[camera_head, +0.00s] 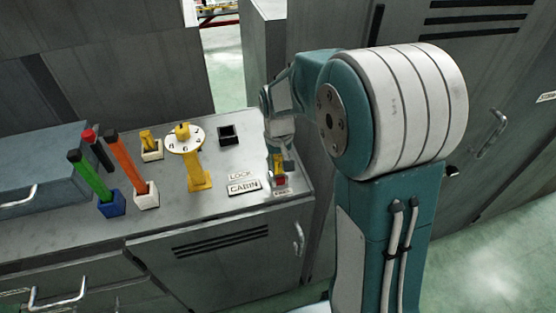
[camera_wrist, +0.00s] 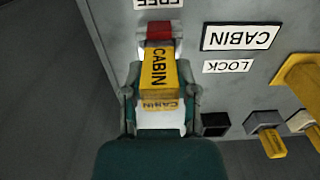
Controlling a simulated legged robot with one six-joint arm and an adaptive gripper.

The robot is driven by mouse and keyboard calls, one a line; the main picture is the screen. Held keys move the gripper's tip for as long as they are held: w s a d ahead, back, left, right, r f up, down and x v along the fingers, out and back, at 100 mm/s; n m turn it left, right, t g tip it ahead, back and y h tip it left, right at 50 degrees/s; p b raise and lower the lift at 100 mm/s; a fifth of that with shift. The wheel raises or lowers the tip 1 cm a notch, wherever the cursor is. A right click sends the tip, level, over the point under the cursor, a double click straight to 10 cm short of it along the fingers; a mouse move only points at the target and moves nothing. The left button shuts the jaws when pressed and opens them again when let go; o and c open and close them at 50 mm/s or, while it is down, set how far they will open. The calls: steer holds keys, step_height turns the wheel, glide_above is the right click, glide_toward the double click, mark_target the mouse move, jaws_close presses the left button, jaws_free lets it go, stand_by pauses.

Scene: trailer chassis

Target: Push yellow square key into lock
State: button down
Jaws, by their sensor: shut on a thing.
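A yellow square key (camera_wrist: 158,70) marked CABIN is between the fingers of my gripper (camera_wrist: 160,102). My gripper is shut on it, near the front right corner of the bench. The key also shows in the head view (camera_head: 277,162), partly hidden by my gripper (camera_head: 279,152). A red piece (camera_wrist: 160,32) is at the key's far end, beside the FREE label (camera_wrist: 158,3); it shows below the key in the head view (camera_head: 280,181). I cannot tell whether the key is inside it or only touching. The LOCK label (camera_head: 240,175) and CABIN label (camera_head: 243,187) lie to its left.
A black square socket (camera_head: 228,134) stands empty behind the labels. A yellow stand with a round dial (camera_head: 199,168) is left of them. Green (camera_head: 90,175) and orange (camera_head: 124,162) sticks stand in holders further left. A blue-grey case (camera_head: 40,165) lies at the left.

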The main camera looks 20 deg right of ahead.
steer(key=shift+f, duration=0.3)
steer(key=shift+c, duration=1.5)
jaws_free()
step_height(320, 180, up, 12)
steer(key=shift+f, duration=0.2)
steer(key=shift+r, duration=0.15)
